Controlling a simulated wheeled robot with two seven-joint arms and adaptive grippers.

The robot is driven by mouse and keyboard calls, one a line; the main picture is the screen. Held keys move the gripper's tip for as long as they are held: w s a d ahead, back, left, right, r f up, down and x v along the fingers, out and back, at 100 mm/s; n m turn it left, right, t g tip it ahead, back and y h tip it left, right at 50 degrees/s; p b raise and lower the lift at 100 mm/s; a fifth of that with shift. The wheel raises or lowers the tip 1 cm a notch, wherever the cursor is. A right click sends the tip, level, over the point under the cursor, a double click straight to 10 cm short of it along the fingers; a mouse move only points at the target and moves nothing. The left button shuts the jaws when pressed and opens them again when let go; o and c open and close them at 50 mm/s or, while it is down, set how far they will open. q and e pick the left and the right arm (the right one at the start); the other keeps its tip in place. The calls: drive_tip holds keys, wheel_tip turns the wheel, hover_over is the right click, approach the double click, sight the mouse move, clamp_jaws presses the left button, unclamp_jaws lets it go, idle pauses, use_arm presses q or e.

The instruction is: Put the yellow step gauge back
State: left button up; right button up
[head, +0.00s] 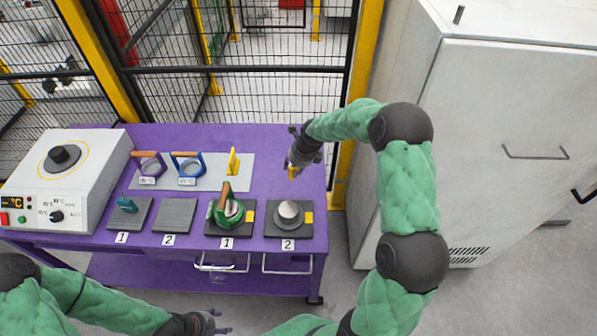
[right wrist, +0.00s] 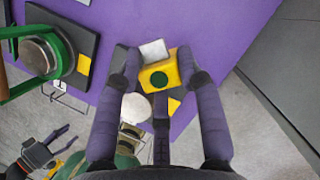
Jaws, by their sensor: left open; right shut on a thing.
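The yellow step gauge (right wrist: 160,77), a block with a green dot and a pale grey part beside it, is between the fingers of my right gripper (right wrist: 158,82) in the right wrist view. In the head view my right gripper (head: 298,160) holds it above the right end of the purple table (head: 315,205); only a small yellow bit of the gauge (head: 292,172) shows below the fingers. A grey plate (head: 215,180) to its left carries an upright yellow piece (head: 233,160). My left gripper (head: 208,323) is open and empty, low in front of the table.
Two handled rings, purple (head: 150,165) and blue (head: 188,165), stand on the grey plate. In front are dark pads, a green ring with wooden handle (head: 228,208) and a grey round part (head: 289,212). A heater box (head: 75,170) is left; a tall cabinet (head: 500,140) right.

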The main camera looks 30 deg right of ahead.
drive_tip(key=w+d+f, duration=0.1)
drive_tip(key=f, duration=0.1)
drive_tip(key=w+d+f, duration=0.2)
drive_tip(key=w+d+f+b, duration=0.1)
drive_tip(key=f, duration=0.1)
drive_tip(key=shift+w+d+f, duration=0.15)
drive_tip(key=shift+w+d, duration=0.05)
drive_tip(key=shift+w, duration=0.05)
drive_tip(key=shift+w+d+f, duration=0.1)
drive_tip(key=shift+f, duration=0.1)
wheel_tip(320, 180, down, 3)
drive_tip(key=shift+w+f+b, duration=0.1)
drive_tip(key=shift+b, duration=0.25)
drive_tip(key=o, duration=1.2)
drive_tip(key=shift+f, duration=0.1)
